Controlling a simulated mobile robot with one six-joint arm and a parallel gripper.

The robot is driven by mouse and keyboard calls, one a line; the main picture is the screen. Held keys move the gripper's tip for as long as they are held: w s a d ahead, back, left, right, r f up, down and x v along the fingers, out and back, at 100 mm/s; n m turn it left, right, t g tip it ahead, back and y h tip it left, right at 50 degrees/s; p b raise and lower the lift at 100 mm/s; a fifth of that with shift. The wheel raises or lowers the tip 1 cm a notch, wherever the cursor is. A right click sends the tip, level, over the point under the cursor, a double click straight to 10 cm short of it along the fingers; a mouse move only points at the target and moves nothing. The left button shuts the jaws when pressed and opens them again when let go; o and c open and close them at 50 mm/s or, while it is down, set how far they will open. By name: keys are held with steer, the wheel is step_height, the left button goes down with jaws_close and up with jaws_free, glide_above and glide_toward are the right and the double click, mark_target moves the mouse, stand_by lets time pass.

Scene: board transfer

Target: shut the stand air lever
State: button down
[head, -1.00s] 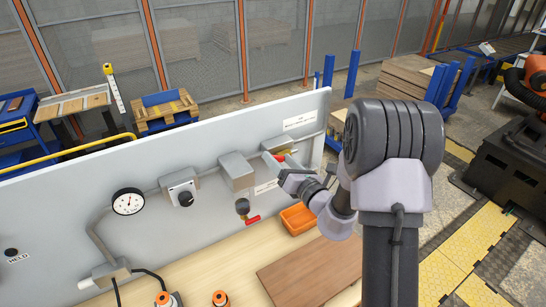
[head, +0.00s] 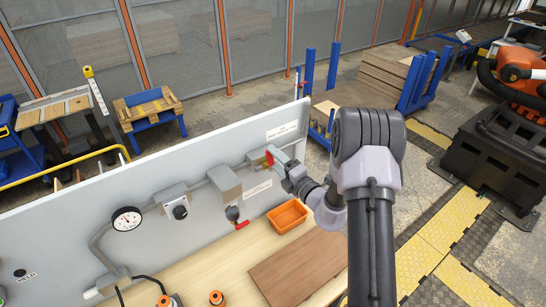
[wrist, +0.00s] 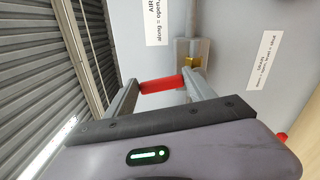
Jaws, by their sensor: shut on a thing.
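The stand air lever has a red handle (wrist: 161,85) on a brass valve (wrist: 196,62), beside a label beginning "AIR" (wrist: 155,22) in the wrist view. My gripper (wrist: 160,88) has one finger on each side of the red handle and is shut on it. In the head view the red handle (head: 269,158) shows small at the right end of the grey panel (head: 70,230), with my gripper (head: 276,162) at it. The gripper and wrist hide much of the valve there, and the handle's exact angle to the pipe is hard to tell.
A second red-handled lever (head: 242,226) hangs lower on the panel. A round gauge (head: 127,218) and a knob box (head: 175,204) are to its left. An orange bin (head: 288,215) and a brown board (head: 298,268) lie on the wooden bench (head: 215,270) below.

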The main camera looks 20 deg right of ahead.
steer(key=shift+w+d+m+p, duration=0.1)
steer(key=shift+d+m+p, duration=0.45)
steer(key=shift+m, duration=0.55)
steer(key=shift+c, duration=1.6)
jaws_free()
steer(key=b+v, duration=0.2)
steer(key=v, duration=1.5)
steer(key=shift+b, duration=0.4)
steer(key=shift+d, duration=0.1)
